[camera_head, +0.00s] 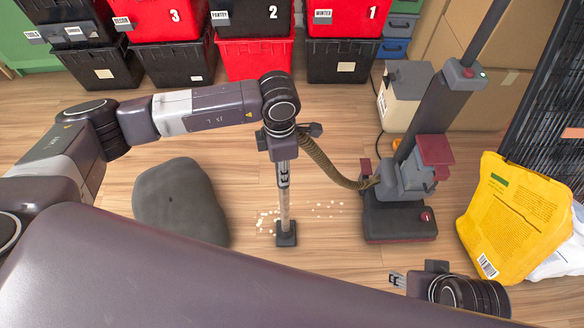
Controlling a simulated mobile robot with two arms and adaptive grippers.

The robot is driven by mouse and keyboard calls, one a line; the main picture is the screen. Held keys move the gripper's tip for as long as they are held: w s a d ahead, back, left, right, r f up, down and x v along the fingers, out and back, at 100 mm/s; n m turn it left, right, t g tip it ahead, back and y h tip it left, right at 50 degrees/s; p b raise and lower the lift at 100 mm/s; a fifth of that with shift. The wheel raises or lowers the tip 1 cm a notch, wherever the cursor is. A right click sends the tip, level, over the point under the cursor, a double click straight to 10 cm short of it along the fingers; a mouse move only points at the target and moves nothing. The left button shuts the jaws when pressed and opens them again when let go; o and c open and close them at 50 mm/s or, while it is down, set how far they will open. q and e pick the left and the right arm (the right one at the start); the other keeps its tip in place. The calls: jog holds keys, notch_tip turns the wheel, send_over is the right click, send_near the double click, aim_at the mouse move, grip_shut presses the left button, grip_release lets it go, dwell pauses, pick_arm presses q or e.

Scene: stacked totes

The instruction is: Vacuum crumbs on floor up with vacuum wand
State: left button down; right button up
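The vacuum wand (284,205) stands nearly upright, with its dark nozzle (286,238) down at the wood floor. My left gripper (280,140) is around the wand's upper part and appears shut on it; the fingertips are partly hidden. Pale crumbs (265,216) lie just left of the wand, and more crumbs (326,208) lie to its right. A ribbed hose (330,168) runs from the wand's top to the upright vacuum (400,217) at right. My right gripper (397,281) is low at right, away from the wand; its finger opening is unclear.
A dark grey rounded pouf (181,200) sits left of the crumbs. Stacked red and black totes (255,57) line the back. A yellow bag (512,215) stands at right, and a beige bin with a grey lid (405,95) stands behind the vacuum. Floor between pouf and vacuum is open.

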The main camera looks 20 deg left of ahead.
pick_arm(q)
jog(key=s+a+r+p, duration=0.1)
jog(key=s+a, duration=0.1)
jog(key=a, duration=0.5)
jog(key=s+a+r+p, duration=0.1)
jog(key=s+a+r, duration=0.1)
jog(key=a, duration=0.5)
jog(key=shift+a+r, duration=0.25)
jog(key=shift+a, duration=0.05)
pick_arm(e)
jog(key=shift+x, duration=1.25)
jog(key=shift+w+a, duration=0.1)
